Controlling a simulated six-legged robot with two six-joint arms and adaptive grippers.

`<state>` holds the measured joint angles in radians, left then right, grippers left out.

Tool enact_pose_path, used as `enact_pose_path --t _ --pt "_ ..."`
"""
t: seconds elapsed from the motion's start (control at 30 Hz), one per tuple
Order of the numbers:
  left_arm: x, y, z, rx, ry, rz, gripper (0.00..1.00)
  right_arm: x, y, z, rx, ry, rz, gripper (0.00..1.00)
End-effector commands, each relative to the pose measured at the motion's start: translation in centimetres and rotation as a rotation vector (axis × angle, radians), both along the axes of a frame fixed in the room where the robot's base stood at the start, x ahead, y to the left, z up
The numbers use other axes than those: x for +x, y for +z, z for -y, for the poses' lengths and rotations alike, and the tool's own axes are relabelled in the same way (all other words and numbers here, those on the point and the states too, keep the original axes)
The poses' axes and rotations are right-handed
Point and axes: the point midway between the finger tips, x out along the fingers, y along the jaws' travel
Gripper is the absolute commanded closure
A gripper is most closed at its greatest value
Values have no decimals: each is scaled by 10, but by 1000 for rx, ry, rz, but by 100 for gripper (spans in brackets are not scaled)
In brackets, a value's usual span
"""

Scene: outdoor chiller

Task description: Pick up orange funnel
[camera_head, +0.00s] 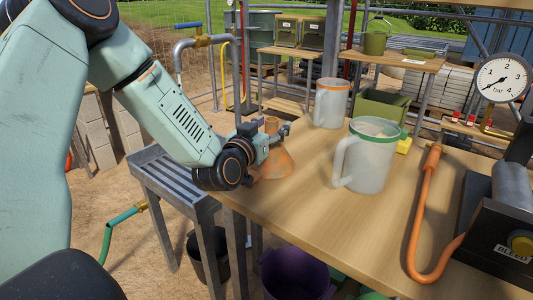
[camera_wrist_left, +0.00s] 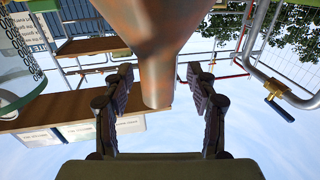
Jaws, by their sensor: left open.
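The orange funnel (camera_head: 276,165) stands wide end down on the wooden table, near its left edge, partly hidden by my left gripper. My left gripper (camera_head: 272,128) is open at the height of the funnel's narrow spout. In the left wrist view, which is upside down, the funnel (camera_wrist_left: 165,35) fills the upper middle and its spout lies between the two open fingers (camera_wrist_left: 160,78). A gap shows on each side, so the fingers look apart from the spout. My right gripper is not in view.
A white jug with a green rim (camera_head: 366,160) and one with an orange rim (camera_head: 330,103) stand right of the funnel. An orange hose (camera_head: 416,215) and a pump-like device (camera_head: 500,220) are at the right. The table's front middle (camera_head: 320,215) is clear.

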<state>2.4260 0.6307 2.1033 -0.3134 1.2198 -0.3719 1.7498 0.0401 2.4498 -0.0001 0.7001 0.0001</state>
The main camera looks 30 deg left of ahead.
Motion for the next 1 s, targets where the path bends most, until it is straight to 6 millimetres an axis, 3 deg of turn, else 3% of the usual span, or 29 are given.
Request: enact_pose_path --t 0.7,1.0 --pt "0 0 0 1 0 1 99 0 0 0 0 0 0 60" --pt "0 1 0 1 0 1 100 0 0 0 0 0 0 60"
